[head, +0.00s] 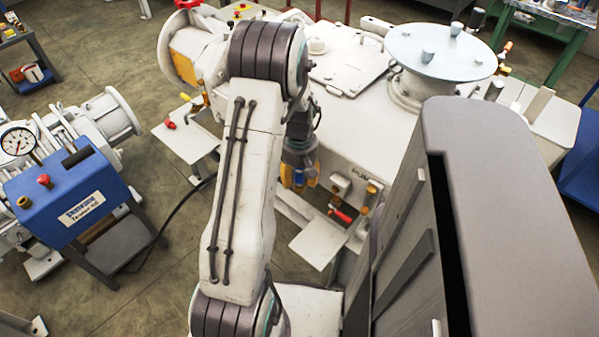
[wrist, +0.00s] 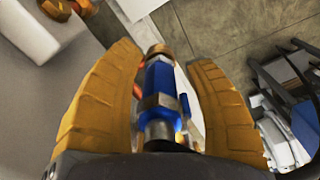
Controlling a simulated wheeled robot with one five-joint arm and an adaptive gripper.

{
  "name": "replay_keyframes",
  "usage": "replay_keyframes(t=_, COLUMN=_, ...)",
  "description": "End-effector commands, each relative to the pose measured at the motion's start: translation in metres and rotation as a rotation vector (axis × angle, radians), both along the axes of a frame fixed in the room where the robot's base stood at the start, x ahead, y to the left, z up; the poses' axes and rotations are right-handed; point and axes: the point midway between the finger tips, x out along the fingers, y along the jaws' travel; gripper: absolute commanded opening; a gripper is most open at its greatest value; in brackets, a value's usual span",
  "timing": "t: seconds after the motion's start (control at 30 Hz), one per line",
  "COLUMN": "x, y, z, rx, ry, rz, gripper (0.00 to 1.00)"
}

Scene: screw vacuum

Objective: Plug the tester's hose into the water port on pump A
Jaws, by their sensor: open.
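The tester is a blue box (head: 68,190) with a round gauge and a red knob, on a stand at the left of the head view. Its dark hose (head: 185,205) curves from beside the stand toward the white pump and passes behind my arm. The large white pump (head: 365,130) has "PUM…" lettering partly visible on its near side. My gripper (head: 298,178) is beside that side, its yellow fingers pointing down. In the wrist view my gripper (wrist: 162,100) is open, with a blue-and-brass fitting (wrist: 160,85) between its fingers. I cannot tell whether the fitting is joined to the hose or a port.
A red-handled valve (head: 340,214) and a small white shelf (head: 318,247) are close to my gripper. Another shelf (head: 186,143) juts out left of my arm. The floor (head: 120,300) between tester and pump is mostly clear.

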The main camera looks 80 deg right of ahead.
Motion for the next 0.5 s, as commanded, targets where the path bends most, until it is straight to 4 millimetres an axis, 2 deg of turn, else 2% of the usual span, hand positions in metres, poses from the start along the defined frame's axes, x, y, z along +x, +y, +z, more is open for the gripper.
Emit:
replay_keyframes(t=0.17, x=0.0, y=-0.001, z=0.012, rx=-0.003, ry=0.0, rz=0.0, gripper=0.48)
replay_keyframes(t=0.5, x=0.0, y=-0.001, z=0.068, rx=-0.006, ry=0.001, rz=0.0, gripper=0.48)
